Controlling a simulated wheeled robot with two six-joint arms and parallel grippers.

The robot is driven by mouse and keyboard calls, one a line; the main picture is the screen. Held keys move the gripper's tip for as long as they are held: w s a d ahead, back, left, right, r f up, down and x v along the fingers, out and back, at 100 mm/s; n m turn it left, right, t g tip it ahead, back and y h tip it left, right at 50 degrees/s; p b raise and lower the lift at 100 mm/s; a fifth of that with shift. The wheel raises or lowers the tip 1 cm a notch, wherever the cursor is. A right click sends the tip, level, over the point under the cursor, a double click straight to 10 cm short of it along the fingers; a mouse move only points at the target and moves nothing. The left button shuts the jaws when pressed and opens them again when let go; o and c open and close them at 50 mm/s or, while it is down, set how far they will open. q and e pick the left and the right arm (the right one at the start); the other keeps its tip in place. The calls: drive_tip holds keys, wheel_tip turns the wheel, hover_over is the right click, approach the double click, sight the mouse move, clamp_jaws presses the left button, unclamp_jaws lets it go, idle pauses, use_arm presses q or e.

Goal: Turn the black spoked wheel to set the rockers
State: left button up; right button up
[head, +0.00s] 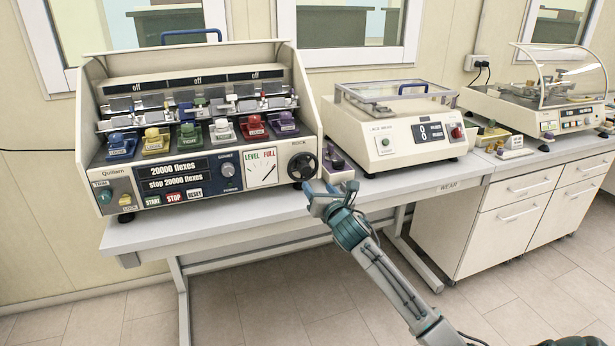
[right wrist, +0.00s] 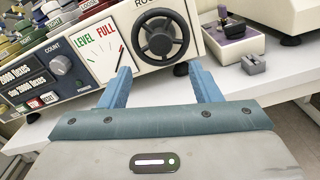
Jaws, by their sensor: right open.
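The black spoked wheel (head: 302,166) is on the right end of the front panel of the cream flexing machine (head: 220,190), under the word ROCK. In the right wrist view the wheel (right wrist: 162,37) shows just beyond and between my open blue fingertips. My right gripper (head: 322,190) is open and empty, just below and right of the wheel in the head view; it also shows in the right wrist view (right wrist: 160,80). I cannot tell whether a finger touches the panel. The rockers (head: 188,132) with coloured clamps stand in a row on the machine's deck. My left gripper is not in view.
A level dial (head: 262,168) sits left of the wheel. A small purple-topped block (head: 338,166) stands right of the machine, with a small grey piece (right wrist: 253,64) near it. The lace-wear machine (head: 396,130) is further right. The table's front strip (head: 200,228) is clear.

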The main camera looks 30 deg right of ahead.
sight(306, 172)
drive_tip(key=p+x, duration=0.1)
drive_tip(key=x, duration=0.7)
drive_tip(key=shift+w+d+p, duration=0.1)
drive_tip(key=shift+w+p, duration=0.1)
drive_tip(key=shift+p, duration=0.15)
drive_tip(key=shift+w+d+f, duration=0.1)
drive_tip(key=shift+w, duration=0.4)
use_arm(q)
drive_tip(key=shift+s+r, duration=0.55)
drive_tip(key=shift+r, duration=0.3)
use_arm(e)
drive_tip(key=shift+w, duration=0.1)
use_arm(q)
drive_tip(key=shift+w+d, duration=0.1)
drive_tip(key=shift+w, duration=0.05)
use_arm(e)
drive_tip(key=shift+c, duration=0.3)
drive_tip(key=c, duration=0.9)
